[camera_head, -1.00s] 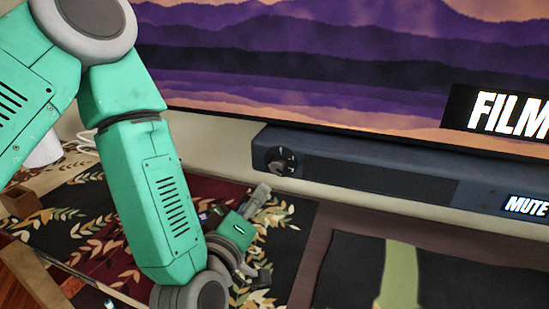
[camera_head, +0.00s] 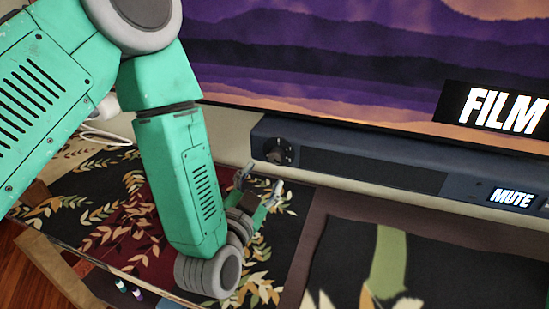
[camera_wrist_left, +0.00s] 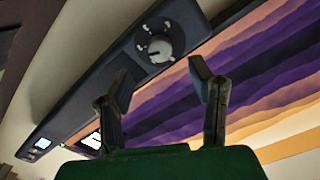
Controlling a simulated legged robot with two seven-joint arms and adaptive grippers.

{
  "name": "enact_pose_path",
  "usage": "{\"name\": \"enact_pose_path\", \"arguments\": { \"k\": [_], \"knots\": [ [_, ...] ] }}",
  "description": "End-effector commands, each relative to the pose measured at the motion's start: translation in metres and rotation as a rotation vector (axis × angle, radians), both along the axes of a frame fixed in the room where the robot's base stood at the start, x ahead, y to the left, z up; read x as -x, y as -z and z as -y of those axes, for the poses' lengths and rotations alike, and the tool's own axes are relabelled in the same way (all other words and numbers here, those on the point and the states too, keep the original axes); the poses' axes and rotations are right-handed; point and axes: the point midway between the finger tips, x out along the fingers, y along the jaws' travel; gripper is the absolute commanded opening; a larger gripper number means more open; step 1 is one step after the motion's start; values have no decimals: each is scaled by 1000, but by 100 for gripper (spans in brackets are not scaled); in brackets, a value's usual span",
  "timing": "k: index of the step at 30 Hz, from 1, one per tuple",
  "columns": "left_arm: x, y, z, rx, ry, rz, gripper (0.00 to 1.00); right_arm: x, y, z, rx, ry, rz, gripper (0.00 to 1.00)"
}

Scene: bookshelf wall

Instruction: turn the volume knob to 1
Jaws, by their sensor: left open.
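The volume knob (camera_head: 278,151) is a round dial at the left end of the dark soundbar (camera_head: 375,169) in the head view. In the left wrist view the knob (camera_wrist_left: 158,48) shows as a grey dial with pale marks around it, above and between my fingers. I cannot read its setting. My left gripper (camera_head: 259,182) is open and empty, in front of and below the knob, apart from it. In the left wrist view its two fingers (camera_wrist_left: 160,88) stand spread wide. My right gripper is not in view.
A large screen (camera_head: 330,60) with purple hills stands behind the soundbar. A leaf-patterned cloth (camera_head: 110,215) covers the surface below. The space before the knob is clear.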

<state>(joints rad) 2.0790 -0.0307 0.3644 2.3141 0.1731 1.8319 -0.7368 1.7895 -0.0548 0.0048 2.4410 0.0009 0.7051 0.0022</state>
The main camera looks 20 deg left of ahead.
Motion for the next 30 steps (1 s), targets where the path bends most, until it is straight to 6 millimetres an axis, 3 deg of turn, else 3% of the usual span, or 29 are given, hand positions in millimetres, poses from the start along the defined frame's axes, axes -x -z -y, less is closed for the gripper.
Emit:
{"name": "enact_pose_path", "arguments": {
  "k": [3, 10, 15, 24, 28, 30],
  "knots": [
    [-27, 0, 0, 2, -1, 4, 48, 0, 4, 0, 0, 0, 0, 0],
    [-63, 1, 2, 3, 0, 2, 48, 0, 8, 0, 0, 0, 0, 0],
    [-75, 0, 3, 2, 1, 0, 48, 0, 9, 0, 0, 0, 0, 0],
    [-76, 0, 3, 2, 1, -1, 48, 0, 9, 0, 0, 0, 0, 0],
    [-76, 0, 3, 2, 1, -1, 3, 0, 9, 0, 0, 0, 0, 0],
    [-76, 0, 3, 2, 1, -1, 0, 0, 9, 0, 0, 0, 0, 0]
  ]
}}
